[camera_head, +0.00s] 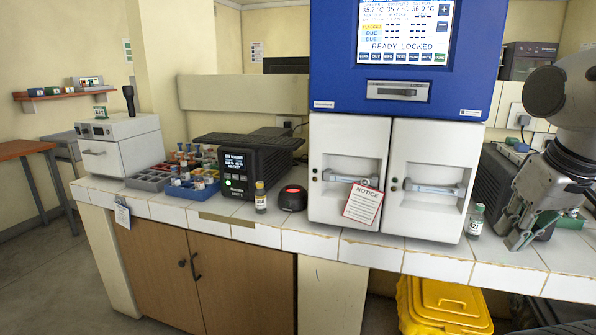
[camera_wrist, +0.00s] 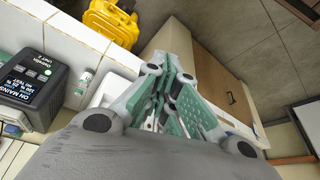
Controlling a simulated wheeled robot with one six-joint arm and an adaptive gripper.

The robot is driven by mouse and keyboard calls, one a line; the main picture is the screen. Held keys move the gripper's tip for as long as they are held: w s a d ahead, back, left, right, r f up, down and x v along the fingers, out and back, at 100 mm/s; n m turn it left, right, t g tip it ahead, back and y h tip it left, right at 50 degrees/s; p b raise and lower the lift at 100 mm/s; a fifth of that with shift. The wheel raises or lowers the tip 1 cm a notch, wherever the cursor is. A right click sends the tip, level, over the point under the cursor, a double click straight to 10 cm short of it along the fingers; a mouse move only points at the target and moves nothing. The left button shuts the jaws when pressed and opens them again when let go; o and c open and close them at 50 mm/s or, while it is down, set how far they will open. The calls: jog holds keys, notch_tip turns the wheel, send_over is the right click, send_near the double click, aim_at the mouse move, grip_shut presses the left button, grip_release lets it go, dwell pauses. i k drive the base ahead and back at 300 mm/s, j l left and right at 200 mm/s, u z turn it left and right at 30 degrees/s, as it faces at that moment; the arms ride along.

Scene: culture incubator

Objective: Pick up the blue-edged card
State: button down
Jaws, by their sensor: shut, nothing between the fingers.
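A small white card with a bluish edge (camera_head: 122,214) hangs at the front edge of the counter, at the far left in the head view. A larger red-edged NOTICE card (camera_head: 363,205) hangs on the left white door of the blue incubator (camera_head: 330,60). My gripper (camera_head: 514,243) is at the far right over the counter, far from the bluish-edged card. It is shut and empty, and its fingers also show in the wrist view (camera_wrist: 176,75). I cannot make out the bluish-edged card for certain in the wrist view.
A capped vial (camera_head: 476,221) stands close left of my gripper. Another vial (camera_head: 261,198), a dark round device (camera_head: 293,198), a black instrument (camera_head: 236,172) and a blue rack (camera_head: 190,190) line the counter. A yellow case (camera_head: 440,308) is below. The counter's front is open.

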aim_at(122, 214)
jog(key=u, duration=1.4)
jog(key=i+u, duration=0.1)
jog(key=i, duration=1.15)
jog(key=i+u, duration=0.15)
jog(key=i, duration=1.1)
